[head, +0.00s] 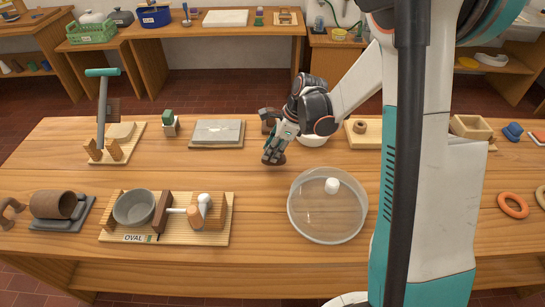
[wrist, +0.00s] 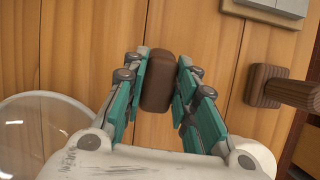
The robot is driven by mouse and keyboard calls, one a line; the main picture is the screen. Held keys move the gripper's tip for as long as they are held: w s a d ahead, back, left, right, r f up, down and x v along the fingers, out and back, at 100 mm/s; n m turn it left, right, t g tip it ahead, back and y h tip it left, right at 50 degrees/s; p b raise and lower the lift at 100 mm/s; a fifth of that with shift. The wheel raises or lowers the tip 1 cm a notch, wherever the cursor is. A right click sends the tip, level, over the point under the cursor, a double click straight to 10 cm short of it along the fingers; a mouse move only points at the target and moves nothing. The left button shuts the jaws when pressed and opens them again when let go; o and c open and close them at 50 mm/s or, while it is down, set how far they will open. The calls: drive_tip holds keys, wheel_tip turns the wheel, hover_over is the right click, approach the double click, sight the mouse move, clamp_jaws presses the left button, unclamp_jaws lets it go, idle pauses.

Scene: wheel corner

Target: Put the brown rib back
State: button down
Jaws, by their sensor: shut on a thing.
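My gripper (head: 277,147) is above the middle of the front table, pointing down. In the wrist view its teal fingers (wrist: 158,85) are shut on a brown block with rounded edges (wrist: 157,70), which I take for the brown rib. In the head view the dark lower end of the held rib (head: 273,158) shows under the fingers. The oval-labelled wooden board (head: 125,238) stands at the front left, with a grey bowl (head: 134,207), a brown upright block (head: 161,212) and wooden uprights on it. I cannot tell which spot belongs to the rib.
A clear round lid or dish (head: 328,215) with a white knob lies right of the gripper; it also shows in the wrist view (wrist: 40,125). A brown handled block (wrist: 275,90) and a grey slab on a board (head: 218,132) are nearby. The table between gripper and oval board is bare.

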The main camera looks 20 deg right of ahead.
wheel_tip(320, 180, down, 3)
drive_tip(key=shift+r+b, duration=0.1)
drive_tip(key=shift+b, duration=0.35)
drive_tip(key=c, duration=1.3)
unclamp_jaws()
drive_tip(key=shift+f, duration=0.25)
drive_tip(key=p+v, duration=0.5)
drive_tip(key=v, duration=0.9)
drive_tip(key=shift+a, duration=0.4)
